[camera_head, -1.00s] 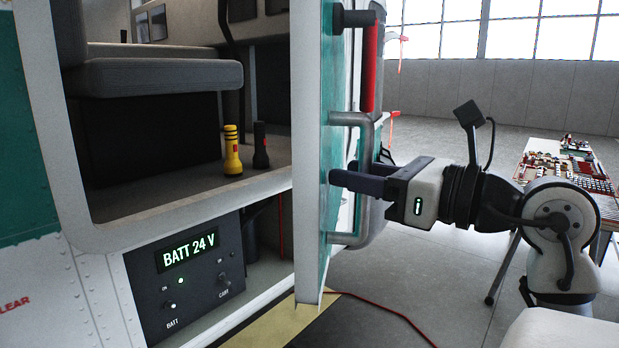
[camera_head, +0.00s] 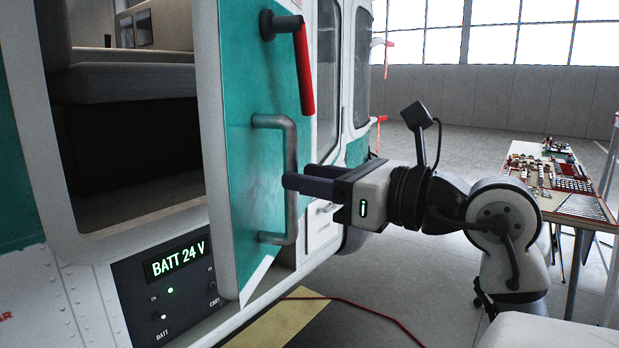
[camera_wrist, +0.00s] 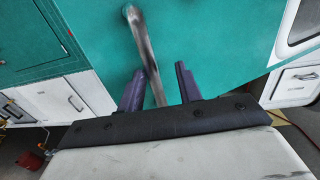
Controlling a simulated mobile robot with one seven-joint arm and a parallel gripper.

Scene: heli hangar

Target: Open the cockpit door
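The teal and white cockpit door (camera_head: 235,180) stands partly open, its outer face turned toward me. It covers the right part of the dark door opening (camera_head: 130,150). A grey tubular handle (camera_head: 290,150) is on the door, with a red lever (camera_head: 303,75) above it. My gripper (camera_head: 290,182) is at the handle. In the wrist view the handle (camera_wrist: 145,45) passes between the two purple fingers of my gripper (camera_wrist: 160,90). The fingers are apart, with a gap seen between the handle and the right finger. Contact with the left finger cannot be told.
A panel reading BATT 24 V (camera_head: 175,262) sits below the opening. A table with many small parts (camera_head: 560,180) stands at the right. A red cable (camera_head: 375,315) lies on the floor by a yellow strip (camera_head: 280,318). The floor behind my arm is clear.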

